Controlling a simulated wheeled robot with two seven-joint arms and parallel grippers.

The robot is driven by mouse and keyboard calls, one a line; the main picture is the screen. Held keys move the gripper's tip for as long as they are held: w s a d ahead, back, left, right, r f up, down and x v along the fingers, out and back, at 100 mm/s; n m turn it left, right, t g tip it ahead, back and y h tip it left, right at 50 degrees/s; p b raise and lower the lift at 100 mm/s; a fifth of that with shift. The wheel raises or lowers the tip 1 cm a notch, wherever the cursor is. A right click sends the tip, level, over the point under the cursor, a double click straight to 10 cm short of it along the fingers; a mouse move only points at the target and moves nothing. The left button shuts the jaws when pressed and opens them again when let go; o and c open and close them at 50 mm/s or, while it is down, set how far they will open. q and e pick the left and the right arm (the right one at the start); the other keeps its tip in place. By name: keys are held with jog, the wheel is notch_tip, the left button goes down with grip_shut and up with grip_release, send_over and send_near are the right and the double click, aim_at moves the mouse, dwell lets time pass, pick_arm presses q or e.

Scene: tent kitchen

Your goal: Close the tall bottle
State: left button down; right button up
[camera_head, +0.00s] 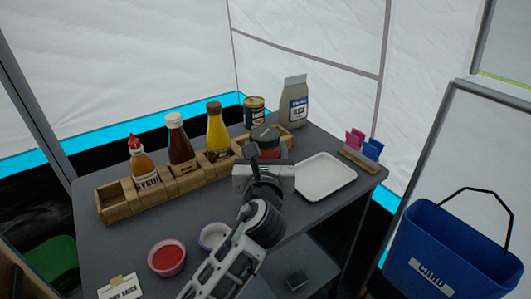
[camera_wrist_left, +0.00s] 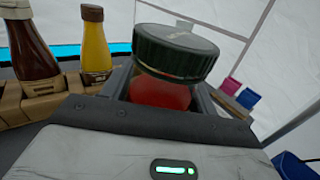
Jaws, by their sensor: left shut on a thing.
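A red bottle (camera_wrist_left: 160,95) with a wide dark green lid (camera_wrist_left: 176,52) stands up from the rack end in the left wrist view. In the head view the lid (camera_head: 264,136) shows behind my left gripper (camera_head: 265,160), with a bit of red below it. The gripper's fingers lie on both sides of the red part under the lid and are shut on the bottle. The lid looks tilted in the wrist view; whether it is fully seated I cannot tell. The bottle's lower part is hidden by the gripper. My right gripper is not in view.
A wooden rack (camera_head: 112,204) holds a syrup bottle (camera_head: 143,170), a brown bottle (camera_head: 180,145) and a yellow bottle (camera_head: 217,135). A can (camera_head: 254,112) and a carton (camera_head: 294,102) stand behind. A white tray (camera_head: 325,177) lies right. Bowls (camera_head: 167,257) sit in front.

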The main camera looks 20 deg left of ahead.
pick_arm(q)
jog(key=shift+r, duration=0.25)
jog(key=shift+f, duration=0.15)
jog(key=shift+c, duration=2.1)
grip_release()
jog(key=shift+f, duration=0.15)
jog(key=shift+r, duration=0.2)
jog(key=v, duration=0.7)
jog(key=shift+s, duration=0.3)
